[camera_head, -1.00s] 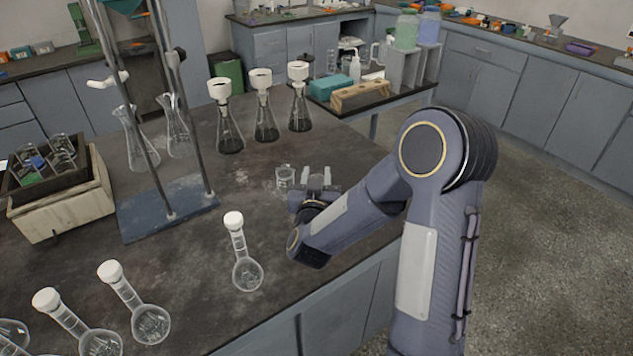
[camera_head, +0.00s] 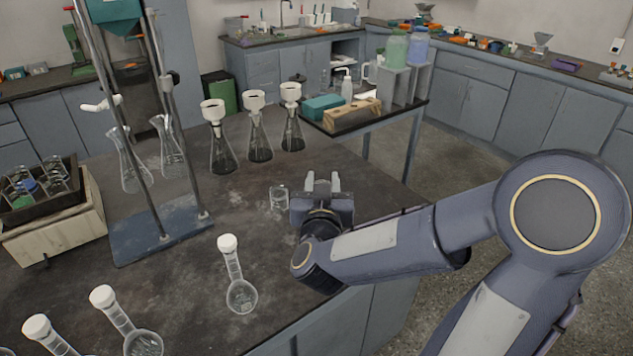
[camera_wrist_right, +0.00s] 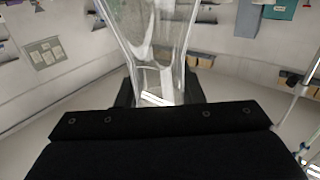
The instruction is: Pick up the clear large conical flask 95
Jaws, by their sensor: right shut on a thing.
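My right gripper (camera_head: 322,183) is shut, pointing away from me, near the right edge of the dark bench. In the right wrist view, a clear glass flask (camera_wrist_right: 152,45) with sloping walls stands between the dark fingers (camera_wrist_right: 160,92). It widens toward the top of that picture, where it is cut off. In the head view I cannot make the held glass out clearly. Two clear conical flasks stand at the stand on the left, one (camera_head: 131,165) and another (camera_head: 171,150). My left gripper is not in view.
A small beaker (camera_head: 279,198) stands just left of my right gripper. A round flask with a white cap (camera_head: 241,295) is nearer me. Several funnel-topped flasks (camera_head: 259,145) stand behind. The metal stand's blue base (camera_head: 160,230) and a box (camera_head: 55,228) are left.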

